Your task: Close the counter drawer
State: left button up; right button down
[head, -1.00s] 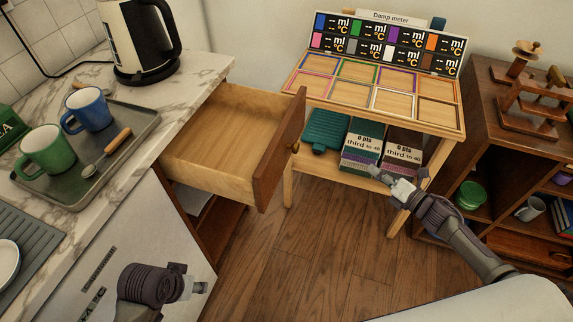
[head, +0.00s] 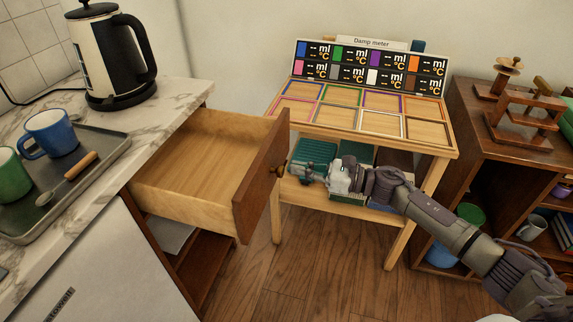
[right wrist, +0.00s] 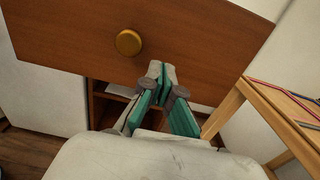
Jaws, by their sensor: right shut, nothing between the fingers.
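The counter drawer (head: 205,165) is pulled well out from under the marble counter, and its inside looks empty. Its brown front panel (head: 258,185) has a round knob (head: 281,169), which also shows as a golden disc in the right wrist view (right wrist: 129,42). My right gripper (head: 298,171) is shut and empty, just right of the panel and near knob height. In the right wrist view the fingertips (right wrist: 160,70) point at the panel, below and right of the knob. I cannot tell whether they touch it. My left gripper is out of view.
A wooden stand (head: 370,128) with coloured frames is close behind my right arm. The counter (head: 165,108) holds a kettle (head: 108,55) and a tray (head: 100,170) with mugs and a spoon. A dark shelf (head: 485,150) stands at the right.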

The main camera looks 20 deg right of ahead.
aim_at(276, 164)
jog(key=x, duration=0.3)
jog(key=shift+w+a, duration=0.1)
jog(key=shift+a, duration=0.05)
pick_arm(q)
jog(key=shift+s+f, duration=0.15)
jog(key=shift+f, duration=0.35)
pick_arm(e)
jog(key=shift+w+a, duration=0.1)
